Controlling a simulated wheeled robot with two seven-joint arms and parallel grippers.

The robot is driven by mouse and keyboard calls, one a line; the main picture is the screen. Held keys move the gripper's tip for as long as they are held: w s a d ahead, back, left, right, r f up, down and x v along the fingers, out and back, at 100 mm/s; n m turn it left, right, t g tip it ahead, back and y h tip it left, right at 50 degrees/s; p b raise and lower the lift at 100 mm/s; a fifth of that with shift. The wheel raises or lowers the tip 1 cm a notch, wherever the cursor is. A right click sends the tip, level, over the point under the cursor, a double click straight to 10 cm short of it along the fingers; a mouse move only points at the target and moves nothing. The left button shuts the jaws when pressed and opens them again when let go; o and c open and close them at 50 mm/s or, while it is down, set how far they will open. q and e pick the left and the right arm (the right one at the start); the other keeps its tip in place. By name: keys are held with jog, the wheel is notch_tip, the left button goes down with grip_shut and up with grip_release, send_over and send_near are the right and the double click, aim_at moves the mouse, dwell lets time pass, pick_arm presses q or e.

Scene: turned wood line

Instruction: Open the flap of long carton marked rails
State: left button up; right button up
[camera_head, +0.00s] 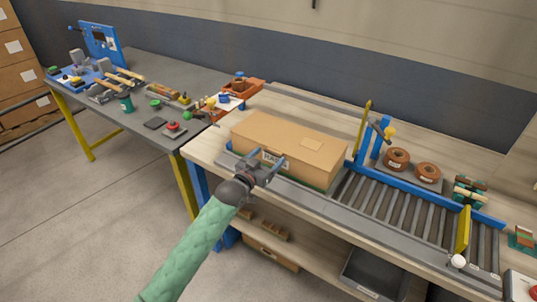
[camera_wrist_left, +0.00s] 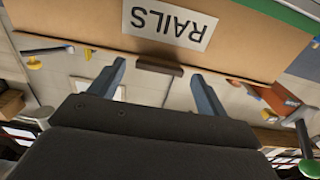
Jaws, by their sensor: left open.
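The long brown carton (camera_head: 300,134) lies on the bench at the left end of the roller conveyor, its top closed. Its white label reads RAILS and appears upside down in the left wrist view (camera_wrist_left: 170,22). A small dark brown tab (camera_wrist_left: 158,64) sits at the carton's edge below the label in that view. My left gripper (camera_head: 262,163) is open at the carton's near side, in front of the label. In the left wrist view its two blue-grey fingers (camera_wrist_left: 160,78) stand apart on either side of the tab; I cannot tell whether they touch it. My right gripper is not in view.
The roller conveyor (camera_head: 400,215) runs right from the carton, with a yellow upright plate (camera_head: 463,230) near its end. Two brown spools (camera_head: 397,158) stand behind it. An orange bin (camera_head: 243,86) is behind the carton. A grey table (camera_head: 150,65) with tools stands left.

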pick_arm(q)
jog(key=shift+w+d, duration=0.25)
jog(key=shift+w, duration=0.1)
jog(key=c, duration=1.4)
